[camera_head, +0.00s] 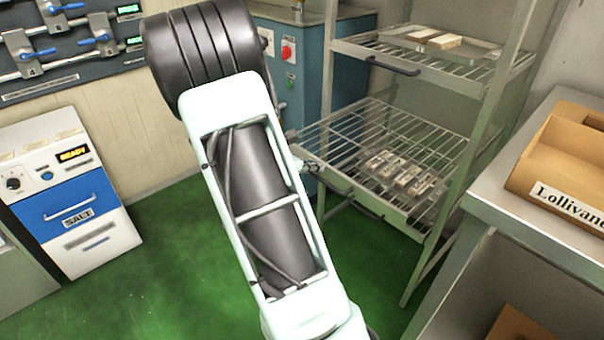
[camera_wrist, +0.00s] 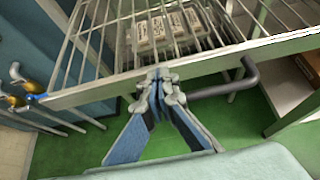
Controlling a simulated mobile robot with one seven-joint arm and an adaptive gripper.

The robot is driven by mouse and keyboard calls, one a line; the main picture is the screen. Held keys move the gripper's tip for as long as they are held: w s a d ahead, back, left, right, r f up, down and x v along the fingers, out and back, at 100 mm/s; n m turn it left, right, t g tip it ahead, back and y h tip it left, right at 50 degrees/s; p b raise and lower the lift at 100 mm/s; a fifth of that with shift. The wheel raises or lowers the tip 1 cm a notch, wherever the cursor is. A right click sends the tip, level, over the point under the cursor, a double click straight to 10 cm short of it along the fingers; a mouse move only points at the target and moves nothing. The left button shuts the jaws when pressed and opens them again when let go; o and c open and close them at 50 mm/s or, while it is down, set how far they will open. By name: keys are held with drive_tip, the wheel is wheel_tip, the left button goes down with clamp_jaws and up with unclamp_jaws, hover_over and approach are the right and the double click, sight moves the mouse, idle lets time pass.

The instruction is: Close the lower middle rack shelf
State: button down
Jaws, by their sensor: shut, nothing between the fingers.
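The lower middle rack shelf (camera_head: 385,150) is a wire shelf that sticks out of the front of the metal rack. Several wrapped bars (camera_head: 405,172) lie on it. Its dark front handle (camera_head: 352,206) shows in the head view, and the handle also shows in the wrist view (camera_wrist: 235,82). My gripper (camera_wrist: 158,80) is shut and empty, with its fingertips at the shelf's front rail (camera_wrist: 100,92), left of the handle. I cannot tell for sure whether they touch the rail. In the head view my arm hides most of the gripper.
An upper rack shelf (camera_head: 425,66) holds a tray with light blocks. A metal table (camera_head: 520,205) with a brown box (camera_head: 565,165) stands at right. A blue cabinet (camera_head: 300,60) stands behind my arm, and a SALT machine (camera_head: 68,190) at left. Green floor is free between them.

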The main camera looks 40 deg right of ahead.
sight(371, 138)
drive_tip(key=d, duration=0.7)
drive_tip(key=w+d+p, duration=0.1)
drive_tip(key=d, duration=0.6)
drive_tip(key=d+p, duration=0.1)
drive_tip(key=d, duration=0.6)
drive_tip(key=shift+w, duration=0.3)
drive_tip(key=shift+d+r, duration=0.1)
drive_tip(key=shift+d, duration=0.25)
drive_tip(key=shift+r, duration=0.1)
